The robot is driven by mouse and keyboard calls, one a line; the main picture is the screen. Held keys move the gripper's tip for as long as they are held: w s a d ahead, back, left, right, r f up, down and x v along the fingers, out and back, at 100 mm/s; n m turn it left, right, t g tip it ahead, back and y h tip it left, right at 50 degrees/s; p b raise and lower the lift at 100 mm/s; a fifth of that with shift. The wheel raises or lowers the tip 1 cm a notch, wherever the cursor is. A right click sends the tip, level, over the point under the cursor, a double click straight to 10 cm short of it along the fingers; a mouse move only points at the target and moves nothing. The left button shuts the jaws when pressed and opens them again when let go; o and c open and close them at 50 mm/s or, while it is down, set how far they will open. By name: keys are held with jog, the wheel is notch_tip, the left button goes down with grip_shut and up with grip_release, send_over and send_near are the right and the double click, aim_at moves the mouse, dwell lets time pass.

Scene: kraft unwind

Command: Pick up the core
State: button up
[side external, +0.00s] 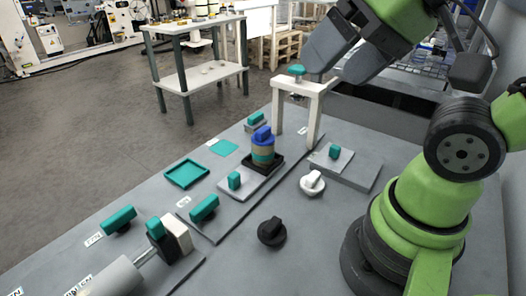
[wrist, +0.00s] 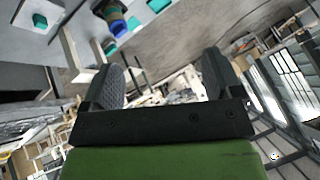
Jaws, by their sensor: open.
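I cannot tell for certain which part is the core; a likely one is a tan and teal banded cylinder (side external: 263,152) with a blue top piece (side external: 262,134). It stands upright in a black square tray (side external: 278,163) near the middle of the bench. In the wrist view the banded cylinder (wrist: 116,14) shows at the top, left of centre. My gripper (side external: 332,72) is open and empty, high above the bench beside the white arch, up and right of the cylinder and apart from it. In the wrist view its two fingers (wrist: 163,65) stand wide apart with nothing between them.
A white arch (side external: 310,88) with a teal knob (side external: 297,70) stands behind the cylinder, close to my gripper. White (side external: 312,183) and black (side external: 271,231) knobs sit in front. A grey roller (side external: 110,280) lies at lower left. Teal blocks are scattered around.

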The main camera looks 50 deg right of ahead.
jog(key=w+d+g+h, duration=0.1)
jog(key=w+d+g, duration=0.2)
jog(key=w, duration=0.6)
jog(key=g+h, duration=0.1)
jog(key=g, duration=0.3)
send_near(263, 129)
jog(key=shift+w+a+f+n, duration=0.25)
jog(key=shift+a+f+n, duration=0.15)
jog(key=shift+a, duration=0.25)
jog(key=f, duration=0.4)
jog(key=d+f, duration=0.1)
jog(key=shift+w+f, duration=0.3)
jog(key=shift+f, duration=0.1)
jog(key=shift+s+d+f, duration=0.1)
jog(key=shift+s+f, duration=0.15)
jog(key=shift+f, duration=1.3)
jog(key=shift+s+f, duration=0.2)
jog(key=shift+f, duration=1.4)
jog(key=shift+c, duration=0.4)
jog(key=c, duration=1.4)
